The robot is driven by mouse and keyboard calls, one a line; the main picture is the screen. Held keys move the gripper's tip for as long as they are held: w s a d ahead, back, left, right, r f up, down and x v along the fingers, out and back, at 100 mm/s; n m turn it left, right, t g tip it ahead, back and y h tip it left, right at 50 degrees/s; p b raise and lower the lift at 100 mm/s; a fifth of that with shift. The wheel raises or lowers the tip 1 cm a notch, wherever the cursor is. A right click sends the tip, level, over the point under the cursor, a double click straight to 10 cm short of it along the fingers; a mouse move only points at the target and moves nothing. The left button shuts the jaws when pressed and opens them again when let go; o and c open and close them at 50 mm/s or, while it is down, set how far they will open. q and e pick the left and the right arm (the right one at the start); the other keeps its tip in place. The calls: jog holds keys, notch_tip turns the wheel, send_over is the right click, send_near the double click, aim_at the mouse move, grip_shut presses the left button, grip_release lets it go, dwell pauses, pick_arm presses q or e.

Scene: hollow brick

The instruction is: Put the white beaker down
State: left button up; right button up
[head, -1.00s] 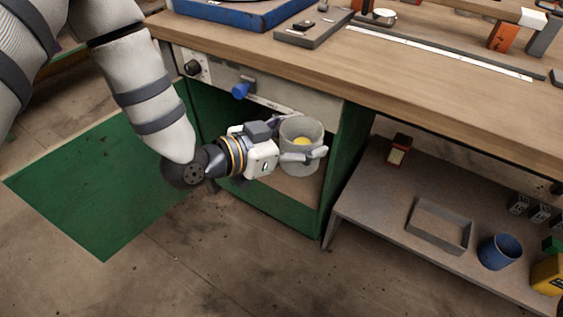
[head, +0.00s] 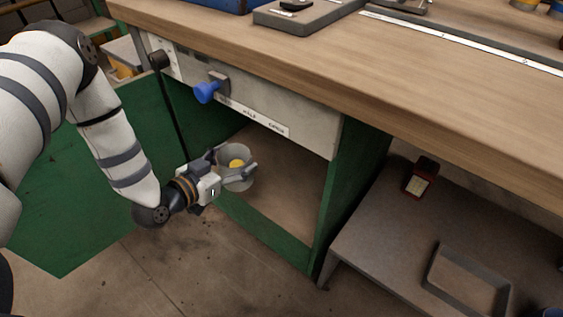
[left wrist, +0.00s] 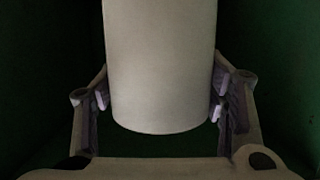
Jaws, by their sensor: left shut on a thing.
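The white beaker (head: 237,178) is upright and holds something yellow (head: 236,163). My left gripper (head: 238,171) is shut on it, with a finger on either side, at the opening of the green cabinet under the bench. In the left wrist view the beaker (left wrist: 160,70) fills the middle, between both fingers of my left gripper (left wrist: 160,103). Whether the beaker's base touches the cabinet floor (head: 283,190) I cannot tell. My right gripper is not in view.
The green cabinet (head: 352,180) has bare brown floor to the right of the beaker. A blue knob (head: 206,92) sticks out from the panel above the opening. A grey shelf (head: 385,235) at right bears a small red box (head: 421,177) and a grey tray (head: 467,283).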

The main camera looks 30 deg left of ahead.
aim_at(246, 159)
pick_arm(q)
jog(key=b+x, duration=0.1)
jog(key=x, duration=0.2)
jog(key=f+b+x, duration=0.1)
jog(key=b+x, duration=0.1)
jog(key=x, duration=0.2)
jog(key=shift+f, duration=0.3)
jog(key=w+f+b, duration=0.2)
jog(key=f, duration=0.1)
jog(key=w+f+b, duration=0.2)
jog(key=f, duration=0.1)
jog(key=w+f+b, duration=0.2)
jog(key=f, duration=0.1)
jog(key=shift+w+f, duration=0.1)
jog(key=shift+f, duration=0.1)
jog(key=shift+r, duration=0.3)
jog(key=shift+f, duration=0.25)
jog(key=o, duration=1.4)
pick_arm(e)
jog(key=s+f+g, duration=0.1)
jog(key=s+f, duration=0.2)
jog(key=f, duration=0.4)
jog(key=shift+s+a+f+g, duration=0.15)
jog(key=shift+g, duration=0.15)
